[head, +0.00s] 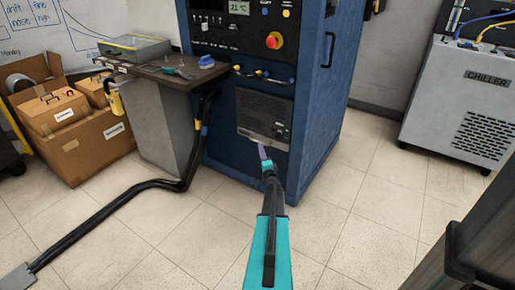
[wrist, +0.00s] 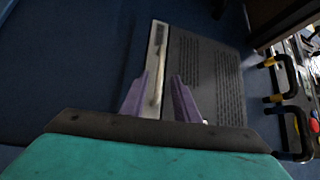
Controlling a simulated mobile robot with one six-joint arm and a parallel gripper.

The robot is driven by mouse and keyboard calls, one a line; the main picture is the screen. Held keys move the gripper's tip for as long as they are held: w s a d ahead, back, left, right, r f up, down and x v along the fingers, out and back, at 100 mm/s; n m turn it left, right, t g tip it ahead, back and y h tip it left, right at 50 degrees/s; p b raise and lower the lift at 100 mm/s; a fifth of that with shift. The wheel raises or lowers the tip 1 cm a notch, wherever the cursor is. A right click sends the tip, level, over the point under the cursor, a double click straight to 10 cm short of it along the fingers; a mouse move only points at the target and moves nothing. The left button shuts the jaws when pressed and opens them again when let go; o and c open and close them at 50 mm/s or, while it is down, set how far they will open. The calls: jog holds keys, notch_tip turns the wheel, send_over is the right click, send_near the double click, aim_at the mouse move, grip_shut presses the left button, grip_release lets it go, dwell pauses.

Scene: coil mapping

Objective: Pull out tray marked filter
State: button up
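A grey vented panel (head: 264,115) is set low in the front of the blue cabinet (head: 318,120). It looks like the filter tray front, but I cannot read a filter mark on it. In the wrist view the dark vented face (wrist: 208,75) shows, with a pale strip (wrist: 157,50) along its left side. My gripper (head: 262,150) is at the panel's lower edge. In the wrist view my gripper (wrist: 160,78) has its two purple fingers apart, one on each side of the pale strip. I cannot tell whether they touch it.
A side table (head: 165,80) with tools stands left of the cabinet. A thick black hose (head: 150,187) runs across the floor. Cardboard boxes (head: 85,150) are at left and a chiller (head: 465,100) at right. The tiled floor before the cabinet is mostly clear.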

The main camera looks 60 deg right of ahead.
jog(key=shift+b+x, duration=0.4)
jog(key=shift+x, duration=2.35)
grip_shut()
